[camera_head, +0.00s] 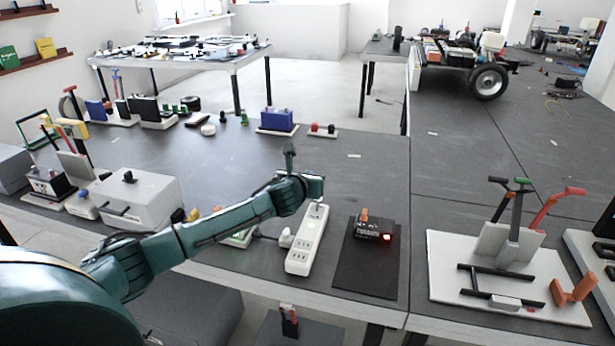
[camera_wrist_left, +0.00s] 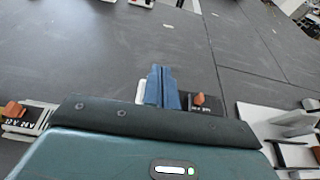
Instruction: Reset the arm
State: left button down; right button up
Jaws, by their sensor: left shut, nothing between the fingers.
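My left arm (camera_head: 215,222), teal and dark, reaches in from the left over the front of the dark table (camera_head: 345,170). My left gripper (camera_head: 290,150) is at its end, above and behind the white power strip (camera_head: 303,245), with its fingers pointing away. In the wrist view the left gripper (camera_wrist_left: 162,86) shows its blue fingers together, with nothing between them. My right gripper and arm are not in view.
A black box with a red light (camera_head: 374,229) sits on a dark mat (camera_head: 365,272) right of the strip. A white board with levers (camera_head: 445,265) stands further right, a grey box (camera_head: 135,195) at left. A blue block (camera_head: 276,120) stands behind. The table's middle is mostly clear.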

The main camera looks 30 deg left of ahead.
pick_arm(q)
jog(key=shift+f, duration=0.1)
jog(key=s+d+f+n+g+h, duration=0.2)
jog(key=s+d+f+n+h, duration=0.4)
jog(key=s+d+f+n, duration=0.95)
jog(key=s+f+n, duration=0.1)
jog(key=s+n, duration=0.3)
jog(key=s+d+f+n+g, duration=0.1)
jog(key=s+n, duration=0.4)
jog(key=s, duration=0.5)
jog(key=s+d+f+n, duration=0.3)
jog(key=s+f+n, duration=0.1)
jog(key=s+n, duration=0.2)
jog(key=shift+s+f+g, duration=0.3)
jog(key=shift+s+g, duration=0.1)
jog(key=shift+s, duration=0.25)
jog(key=shift+d, duration=0.1)
